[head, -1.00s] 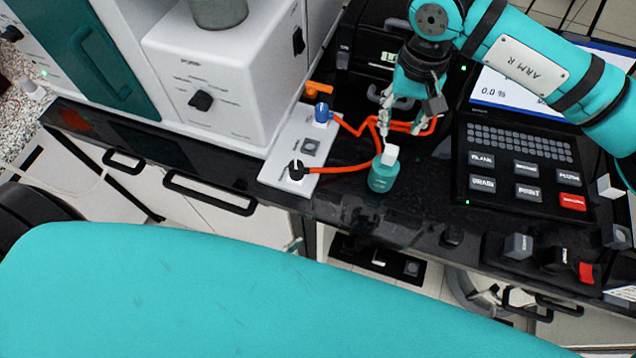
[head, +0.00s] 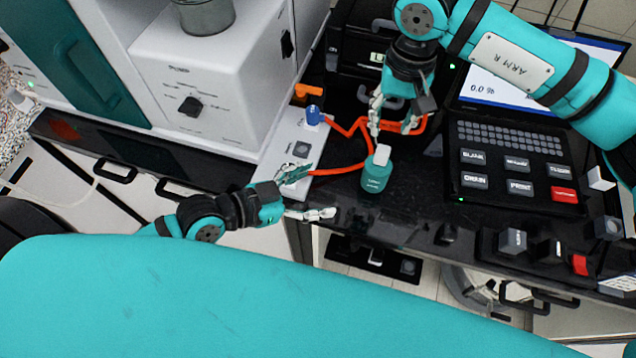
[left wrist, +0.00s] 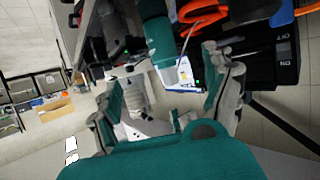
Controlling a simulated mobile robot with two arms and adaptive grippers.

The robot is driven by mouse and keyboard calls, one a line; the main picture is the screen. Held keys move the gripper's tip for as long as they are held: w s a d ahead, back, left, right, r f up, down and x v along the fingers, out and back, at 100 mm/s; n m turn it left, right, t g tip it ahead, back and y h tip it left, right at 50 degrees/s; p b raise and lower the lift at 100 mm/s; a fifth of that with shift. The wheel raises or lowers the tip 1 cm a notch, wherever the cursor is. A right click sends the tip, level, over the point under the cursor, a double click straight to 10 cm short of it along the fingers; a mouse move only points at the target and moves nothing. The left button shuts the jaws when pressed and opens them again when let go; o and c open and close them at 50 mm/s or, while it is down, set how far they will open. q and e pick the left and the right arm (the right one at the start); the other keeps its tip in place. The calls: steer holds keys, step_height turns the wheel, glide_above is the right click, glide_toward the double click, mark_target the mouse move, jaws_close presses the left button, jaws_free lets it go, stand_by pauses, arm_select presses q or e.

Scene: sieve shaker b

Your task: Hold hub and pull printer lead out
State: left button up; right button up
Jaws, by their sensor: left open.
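A white strip with sockets, which looks like the hub (head: 277,158), lies on the black bench. A blue plug (head: 314,115) sits at its far end. Orange leads (head: 340,169) run from it to the right; I cannot tell which is the printer's. My left gripper (head: 307,193) is open at the strip's near end, one finger over it and hiding the near plug. In the left wrist view its fingers (left wrist: 168,108) are spread with nothing between them.
A black keypad unit (head: 515,170) stands to the right. A white machine (head: 215,95) stands behind left. Bare bench lies between bottle and keypad.

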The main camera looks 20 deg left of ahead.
mark_target(376, 174)
steer(key=shift+s, duration=0.1)
arm_select(q)
steer(key=x, duration=1.7)
steer(key=shift+w+f, duration=0.1)
steer(key=shift+w, duration=0.1)
